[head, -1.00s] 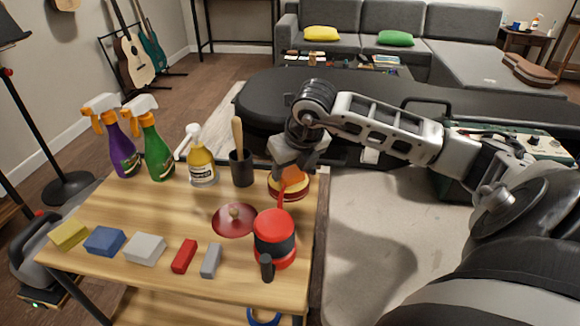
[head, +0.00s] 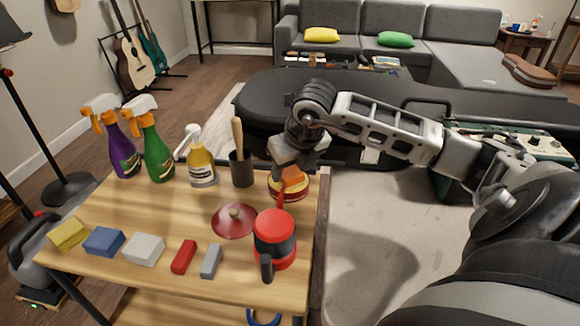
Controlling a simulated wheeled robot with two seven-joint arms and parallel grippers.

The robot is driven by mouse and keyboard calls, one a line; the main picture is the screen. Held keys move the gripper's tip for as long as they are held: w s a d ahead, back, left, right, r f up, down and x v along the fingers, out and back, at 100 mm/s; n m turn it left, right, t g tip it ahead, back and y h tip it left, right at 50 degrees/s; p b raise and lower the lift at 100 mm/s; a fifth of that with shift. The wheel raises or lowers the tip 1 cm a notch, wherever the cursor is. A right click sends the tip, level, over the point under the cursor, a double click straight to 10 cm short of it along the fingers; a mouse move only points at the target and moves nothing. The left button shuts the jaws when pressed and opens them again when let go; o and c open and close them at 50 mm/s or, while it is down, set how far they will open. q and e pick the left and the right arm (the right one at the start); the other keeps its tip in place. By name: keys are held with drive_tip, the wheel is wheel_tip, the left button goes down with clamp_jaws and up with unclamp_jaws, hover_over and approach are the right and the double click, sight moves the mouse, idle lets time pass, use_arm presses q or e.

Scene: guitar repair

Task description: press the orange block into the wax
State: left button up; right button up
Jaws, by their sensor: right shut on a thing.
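My right gripper (head: 293,166) points down at the far right corner of the wooden table, shut on the orange block (head: 293,176). Only a small part of the orange block shows below the gripper. It is at the top of a round red and yellow tin (head: 274,184), which appears to be the wax. The wax surface is mostly hidden by the gripper and block, so I cannot tell how deep the block sits. My left gripper is not in view.
Several blocks line the front of the wooden table (head: 150,215).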

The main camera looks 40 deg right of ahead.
sight(290, 172)
drive_tip(key=shift+s+f, duration=0.1)
drive_tip(key=shift+f, duration=0.05)
drive_tip(key=shift+r+p, duration=2.25)
drive_tip(key=shift+r, duration=1.35)
